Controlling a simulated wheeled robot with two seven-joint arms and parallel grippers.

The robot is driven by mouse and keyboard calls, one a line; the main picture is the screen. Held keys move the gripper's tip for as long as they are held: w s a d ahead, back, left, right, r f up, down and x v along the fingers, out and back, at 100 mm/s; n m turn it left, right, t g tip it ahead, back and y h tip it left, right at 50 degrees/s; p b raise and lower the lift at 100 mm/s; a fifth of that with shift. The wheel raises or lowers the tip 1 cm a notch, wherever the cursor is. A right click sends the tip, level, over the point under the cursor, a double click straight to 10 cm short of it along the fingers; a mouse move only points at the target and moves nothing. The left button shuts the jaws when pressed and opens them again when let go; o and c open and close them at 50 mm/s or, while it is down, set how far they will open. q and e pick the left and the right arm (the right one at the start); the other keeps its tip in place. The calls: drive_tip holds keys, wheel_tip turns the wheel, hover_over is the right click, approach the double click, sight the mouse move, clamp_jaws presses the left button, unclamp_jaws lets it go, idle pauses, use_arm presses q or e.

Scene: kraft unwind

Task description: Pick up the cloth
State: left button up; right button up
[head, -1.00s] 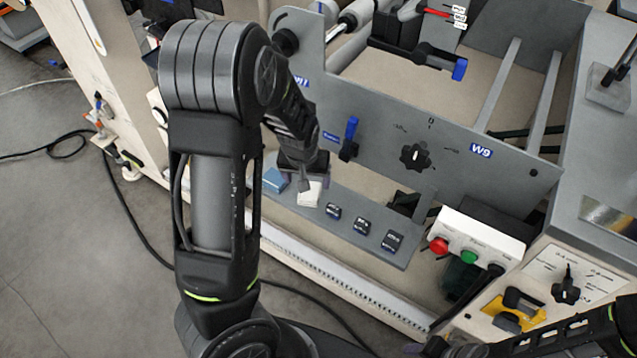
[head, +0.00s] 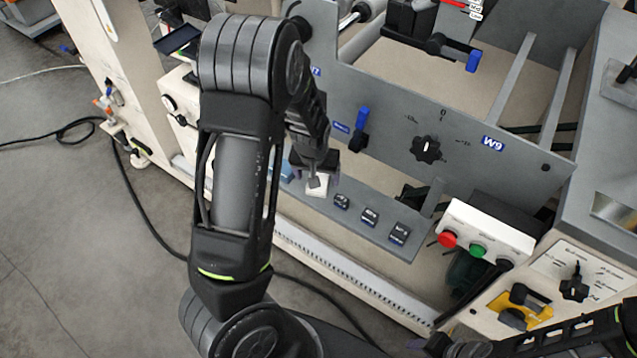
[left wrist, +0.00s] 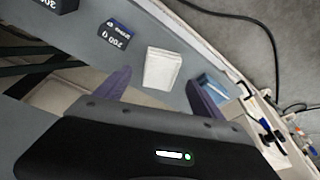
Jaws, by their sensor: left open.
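The cloth (head: 318,184) is a small white folded pad lying on the grey shelf (head: 372,251) at the front of the machine. The left wrist view shows it (left wrist: 162,68) flat, between and just beyond the fingertips. My left gripper (left wrist: 158,80) is open and empty, its two purple-grey fingers apart on either side of the cloth's near end. In the head view my left gripper (head: 315,172) is over the cloth and partly hides it. I cannot tell the height gap. Part of my right arm shows at the bottom right; its gripper is not seen.
A blue box (left wrist: 213,88) lies on the shelf close beside one finger. Several black labelled weights, the nearest (head: 341,202), stand on the other side. The upright grey panel (head: 470,155) with a knob rises behind the shelf. A button box (head: 487,232) is to the right.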

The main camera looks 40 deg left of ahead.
use_arm(q)
drive_tip(key=x, duration=0.3)
drive_tip(key=shift+w+f, duration=0.15)
drive_tip(key=shift+f, duration=0.2)
drive_tip(key=shift+c, duration=0.2)
drive_tip(key=c, duration=1.5)
wheel_tip(320, 180, up, 10)
drive_tip(key=shift+r+p, duration=0.1)
drive_tip(key=shift+p, duration=0.4)
